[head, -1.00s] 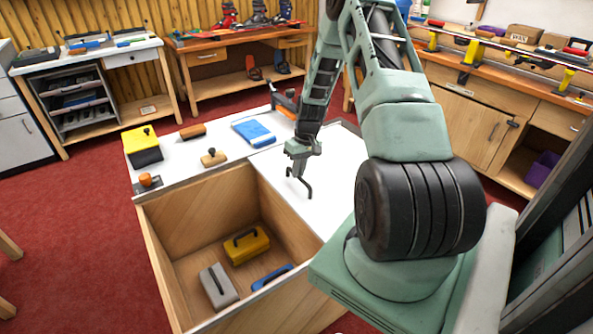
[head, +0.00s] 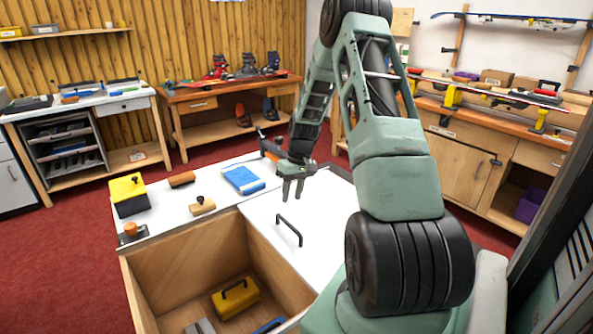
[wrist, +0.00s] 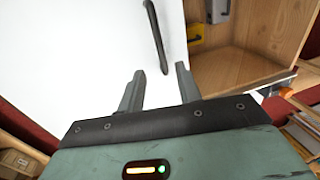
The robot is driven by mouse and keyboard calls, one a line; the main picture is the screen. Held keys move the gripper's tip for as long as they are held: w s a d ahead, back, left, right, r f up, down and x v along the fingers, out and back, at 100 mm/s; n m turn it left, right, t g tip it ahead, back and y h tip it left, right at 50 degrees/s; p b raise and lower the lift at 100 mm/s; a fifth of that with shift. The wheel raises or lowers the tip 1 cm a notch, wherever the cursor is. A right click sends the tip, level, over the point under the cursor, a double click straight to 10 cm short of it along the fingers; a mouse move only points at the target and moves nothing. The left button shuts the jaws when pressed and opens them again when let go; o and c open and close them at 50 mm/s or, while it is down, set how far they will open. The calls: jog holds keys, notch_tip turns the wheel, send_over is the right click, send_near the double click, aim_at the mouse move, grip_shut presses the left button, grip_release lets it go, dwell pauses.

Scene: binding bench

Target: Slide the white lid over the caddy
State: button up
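The white lid (head: 316,213) lies flat over the right part of the wooden caddy (head: 185,237), and the caddy's left part is open. A black bar handle (head: 289,230) stands on the lid near its open-side edge. My gripper (head: 293,198) is above the lid, behind the handle, with its fingers apart and empty. The caddy's interior (wrist: 255,45) shows at right.
Inside the caddy are a yellow handled case (head: 236,298), a grey case (head: 200,327) and a blue item (head: 270,325). A yellow-and-black box (head: 128,195), brushes and a blue packet (head: 243,180) lie on the white strip behind the opening.

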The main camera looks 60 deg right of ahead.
notch_tip(320, 180, up, 9)
jog(key=d, duration=0.1)
jog(key=shift+s+d+f, duration=0.15)
jog(key=shift+s+d, duration=0.1)
jog(key=shift+d, duration=0.1)
dwell(0.3)
